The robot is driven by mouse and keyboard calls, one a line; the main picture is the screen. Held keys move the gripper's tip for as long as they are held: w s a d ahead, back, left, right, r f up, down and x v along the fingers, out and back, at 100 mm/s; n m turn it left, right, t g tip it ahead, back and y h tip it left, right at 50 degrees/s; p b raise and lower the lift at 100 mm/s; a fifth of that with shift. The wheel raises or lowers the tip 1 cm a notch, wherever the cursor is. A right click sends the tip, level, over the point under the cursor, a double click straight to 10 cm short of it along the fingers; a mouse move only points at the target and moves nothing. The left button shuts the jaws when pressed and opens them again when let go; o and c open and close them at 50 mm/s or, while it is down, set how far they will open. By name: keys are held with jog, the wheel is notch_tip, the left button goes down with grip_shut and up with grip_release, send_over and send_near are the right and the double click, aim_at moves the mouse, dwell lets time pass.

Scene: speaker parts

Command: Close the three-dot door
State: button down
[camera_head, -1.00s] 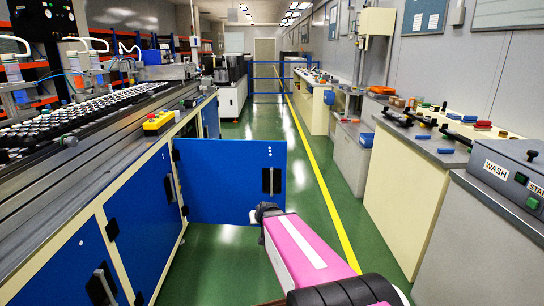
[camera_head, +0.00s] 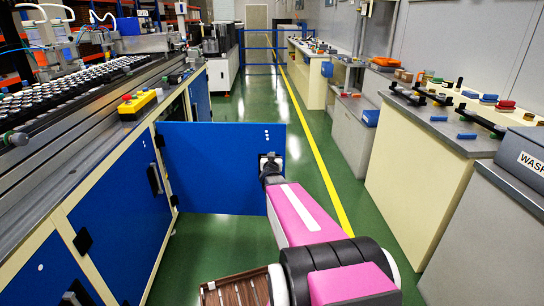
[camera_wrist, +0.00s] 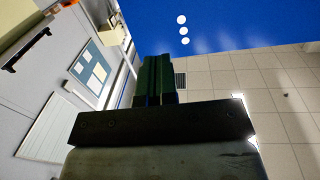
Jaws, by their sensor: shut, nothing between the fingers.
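The three-dot door (camera_head: 215,170) is a blue panel standing open across the aisle in the head view, hinged at its left on the cream-framed cabinet (camera_head: 150,142). Its white dots sit near the upper right corner; the wrist view shows three dots on the blue panel (camera_wrist: 230,18). My gripper (camera_head: 270,161) is shut and empty, at the door's right side in front of the dark handle, which it mostly covers. In the wrist view the closed fingers (camera_wrist: 155,78) point up toward the panel. I cannot tell whether they touch it.
Other blue doors (camera_head: 70,245) with dark handles line the left cabinet. A yellow box with red buttons (camera_head: 137,104) sits on the bench edge. The green floor (camera_head: 305,150) right of the door is free. Benches with parts (camera_head: 425,150) stand on the right. A slatted brown surface (camera_head: 235,291) shows low in front.

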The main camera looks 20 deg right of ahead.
aim_at(274, 142)
jog(key=x, duration=1.2)
jog(key=shift+w, duration=0.1)
